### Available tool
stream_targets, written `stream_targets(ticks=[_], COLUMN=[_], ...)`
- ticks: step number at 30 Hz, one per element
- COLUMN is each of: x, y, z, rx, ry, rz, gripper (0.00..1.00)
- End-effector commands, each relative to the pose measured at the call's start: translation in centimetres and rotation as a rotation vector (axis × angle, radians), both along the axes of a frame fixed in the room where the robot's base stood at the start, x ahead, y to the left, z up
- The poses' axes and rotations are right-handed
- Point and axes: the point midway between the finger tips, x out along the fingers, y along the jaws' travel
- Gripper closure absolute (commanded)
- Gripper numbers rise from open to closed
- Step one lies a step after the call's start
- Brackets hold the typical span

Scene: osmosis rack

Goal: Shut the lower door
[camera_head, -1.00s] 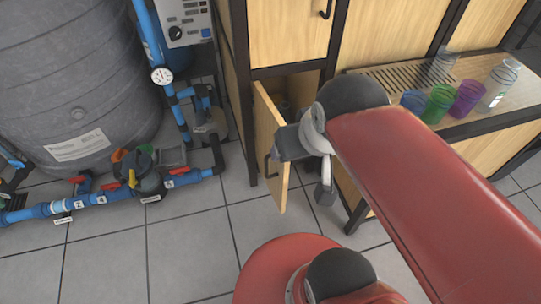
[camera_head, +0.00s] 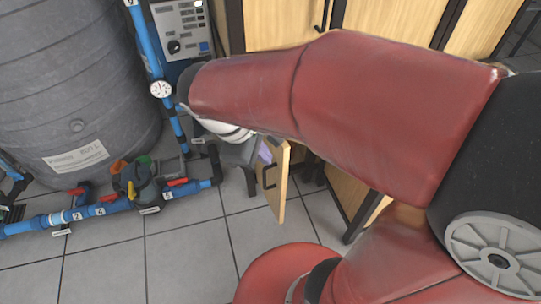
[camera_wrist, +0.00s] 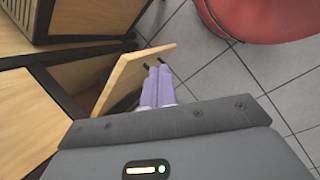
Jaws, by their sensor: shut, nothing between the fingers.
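The lower door (camera_head: 279,188) is a light wood panel with a black bar handle (camera_head: 268,176) on its outer face. It stands open, swung out from the cabinet. In the wrist view the door (camera_wrist: 133,76) sticks out beside the dark cabinet opening (camera_wrist: 80,74). My gripper (camera_wrist: 157,74) has pale purple fingers, shut and empty, on the outer, handle side of the door, close to its face. I cannot tell whether they touch it. In the head view a bit of the purple fingers (camera_head: 265,151) shows left of the door; my red arm hides the door's top and hinge side.
A grey tank (camera_head: 75,85) and blue pipes with valves (camera_head: 128,205) stand to the left. A control box (camera_head: 180,38) is behind my wrist. My red base (camera_wrist: 255,15) is near the door's free edge. Tiled floor in front is clear.

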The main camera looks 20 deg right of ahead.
Motion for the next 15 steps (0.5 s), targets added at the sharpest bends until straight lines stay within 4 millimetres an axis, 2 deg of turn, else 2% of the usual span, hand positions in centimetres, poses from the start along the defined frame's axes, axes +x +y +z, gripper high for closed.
stream_targets(ticks=[1,3,9,15], x=[0.9,1.9,3.9,4.4], y=[1.4,2.8,6.3,7.2], z=[-0.6,-1.4,-3.1,-3.9], rx=[-0.071,-0.162,-0.347,-0.405], ry=[0.076,0.161,0.325,0.374], rz=[0.111,0.246,0.515,0.595], gripper=[1.00,1.00,1.00,1.00])
